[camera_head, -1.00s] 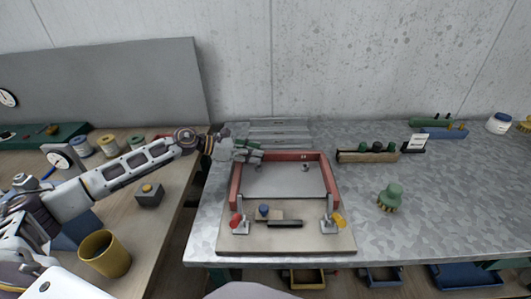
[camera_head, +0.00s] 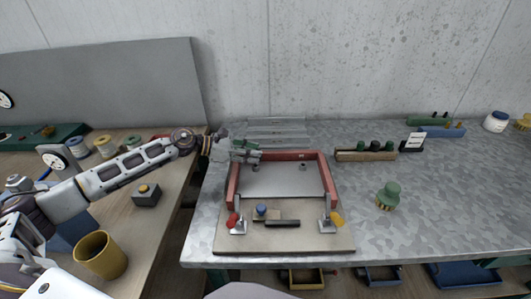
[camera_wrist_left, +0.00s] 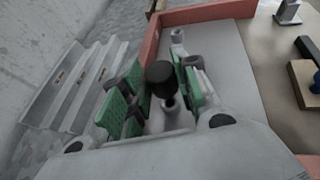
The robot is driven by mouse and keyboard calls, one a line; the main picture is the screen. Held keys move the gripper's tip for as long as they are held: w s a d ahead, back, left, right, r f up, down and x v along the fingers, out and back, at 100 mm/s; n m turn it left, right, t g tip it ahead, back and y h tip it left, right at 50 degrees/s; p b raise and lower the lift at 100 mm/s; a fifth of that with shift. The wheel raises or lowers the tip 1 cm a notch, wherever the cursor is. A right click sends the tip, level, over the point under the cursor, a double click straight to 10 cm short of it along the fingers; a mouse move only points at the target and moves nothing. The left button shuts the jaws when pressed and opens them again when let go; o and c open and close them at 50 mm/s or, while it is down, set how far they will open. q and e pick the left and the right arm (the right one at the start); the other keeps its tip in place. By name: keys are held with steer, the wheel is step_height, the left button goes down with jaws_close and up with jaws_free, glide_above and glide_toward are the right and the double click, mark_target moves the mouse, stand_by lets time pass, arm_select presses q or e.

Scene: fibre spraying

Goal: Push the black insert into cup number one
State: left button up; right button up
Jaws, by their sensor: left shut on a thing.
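My left gripper (camera_head: 250,152) is over the far left corner of the red-framed grey plate (camera_head: 280,182). In the left wrist view its green-padded fingers (camera_wrist_left: 152,92) are shut on the black insert (camera_wrist_left: 160,76), whose round dark top shows between them. A small grey cup (camera_wrist_left: 170,104) shows just below the insert; I cannot tell whether they touch. No cup number is readable. My right gripper is not in view.
Grey stepped racks (camera_head: 280,130) stand behind the frame. Toggle clamps with red (camera_head: 233,220) and yellow (camera_head: 338,219) handles stand at its front. A wooden block with dark knobs (camera_head: 366,155) and a green knobbed tool (camera_head: 388,196) are to the right. The right tabletop is mostly clear.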

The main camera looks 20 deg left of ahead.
arm_select(q)
steer(key=shift+w+a+r+b, duration=0.2)
steer(key=shift+a+b, duration=0.1)
steer(key=shift+a, duration=0.25)
stand_by(0.9)
steer(key=shift+w+f+b, duration=0.1)
steer(key=shift+f+b, duration=0.4)
steer(key=shift+f, duration=0.15)
steer(key=shift+d+f, duration=0.1)
steer(key=shift+f, duration=0.25)
steer(key=shift+r, duration=0.2)
stand_by(0.8)
steer(key=shift+s+d, duration=0.25)
steer(key=shift+r, duration=0.15)
stand_by(0.6)
steer(key=shift+w+a+r+b, duration=0.15)
steer(key=shift+w+a+b, duration=0.05)
steer(key=shift+b, duration=0.65)
steer(key=shift+f, duration=0.2)
stand_by(0.4)
